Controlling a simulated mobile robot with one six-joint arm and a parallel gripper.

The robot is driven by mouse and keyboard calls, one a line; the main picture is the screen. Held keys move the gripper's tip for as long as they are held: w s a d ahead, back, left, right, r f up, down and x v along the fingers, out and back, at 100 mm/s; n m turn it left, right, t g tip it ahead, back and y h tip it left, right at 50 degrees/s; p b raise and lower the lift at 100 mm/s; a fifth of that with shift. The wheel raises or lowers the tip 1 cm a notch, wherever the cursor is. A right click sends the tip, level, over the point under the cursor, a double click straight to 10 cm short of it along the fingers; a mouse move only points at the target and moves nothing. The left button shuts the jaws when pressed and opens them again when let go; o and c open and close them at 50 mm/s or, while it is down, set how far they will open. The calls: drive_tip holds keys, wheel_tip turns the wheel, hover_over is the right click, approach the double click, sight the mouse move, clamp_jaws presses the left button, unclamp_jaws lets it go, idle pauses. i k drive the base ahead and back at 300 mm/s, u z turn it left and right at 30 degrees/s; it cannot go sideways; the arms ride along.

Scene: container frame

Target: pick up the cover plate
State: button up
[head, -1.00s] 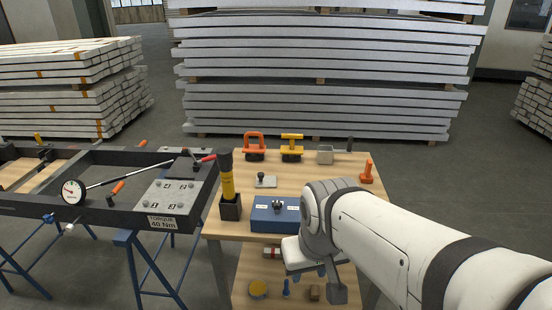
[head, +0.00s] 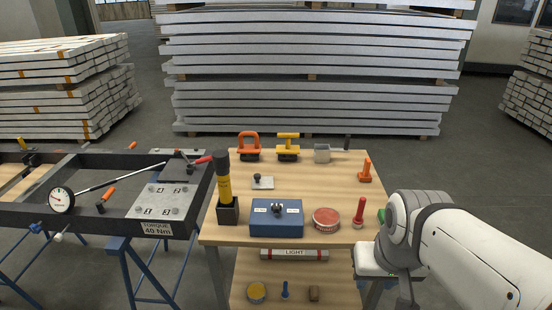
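A small flat light-grey plate with a dark knob, which looks like the cover plate (head: 266,184), lies on the wooden top of the workbench (head: 310,172), behind a blue box (head: 288,226). It is in plain view and nothing touches it from above. My gripper (head: 404,292) is low at the right, beyond the bench's front right corner and well apart from the plate. My arm hides part of it and its fingers show only partly, so I cannot tell whether it is open.
A black-and-yellow tool (head: 223,178) stands upright left of the box. A red round tin (head: 326,219) and a red-handled tool (head: 359,212) stand to its right. Orange and yellow handled tools (head: 288,145) line the back. A black frame (head: 100,218) with a numbered plate stands left.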

sight(259, 183)
drive_tip(key=u, duration=0.05)
drive_tip(key=i, duration=1)
drive_tip(key=z, duration=0.05)
